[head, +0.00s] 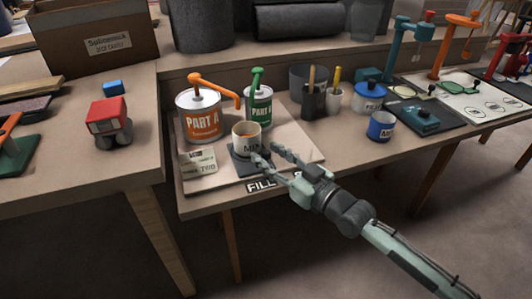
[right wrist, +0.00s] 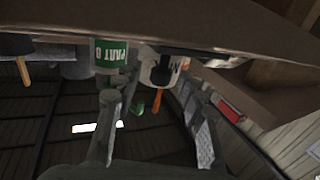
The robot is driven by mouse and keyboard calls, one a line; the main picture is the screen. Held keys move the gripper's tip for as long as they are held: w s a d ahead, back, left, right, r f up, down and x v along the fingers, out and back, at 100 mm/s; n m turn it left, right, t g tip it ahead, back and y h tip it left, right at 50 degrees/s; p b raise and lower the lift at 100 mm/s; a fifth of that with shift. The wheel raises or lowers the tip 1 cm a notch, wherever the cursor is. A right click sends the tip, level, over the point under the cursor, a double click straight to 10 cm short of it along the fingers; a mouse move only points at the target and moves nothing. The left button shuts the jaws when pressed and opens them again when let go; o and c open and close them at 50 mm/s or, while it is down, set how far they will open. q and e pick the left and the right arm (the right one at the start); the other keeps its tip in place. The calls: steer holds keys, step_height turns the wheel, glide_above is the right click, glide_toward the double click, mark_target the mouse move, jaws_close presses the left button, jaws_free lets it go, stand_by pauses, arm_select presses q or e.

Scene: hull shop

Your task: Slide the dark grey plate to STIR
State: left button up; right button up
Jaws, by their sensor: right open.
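The dark grey plate (head: 240,168) lies on the light board, near its front edge above the word FILL. A white cup (head: 246,138) with an orange-brown inside stands on the plate; it also shows upside down in the right wrist view (right wrist: 158,72). My right gripper (head: 266,154) is open, its fingers at the right side of the cup and over the plate's right part, which they partly hide. I cannot tell whether they touch. In the right wrist view the fingers (right wrist: 155,108) are spread with nothing gripped. No STIR marking is readable. My left gripper is not in view.
The PART A can (head: 202,118) with an orange pump and the green PART B can (head: 259,105) stand behind the cup. A blue mug (head: 381,126) and pots of sticks stand right.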

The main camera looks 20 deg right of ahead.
steer(key=shift+w+a, duration=0.3)
steer(key=shift+w, duration=0.35)
jaws_close()
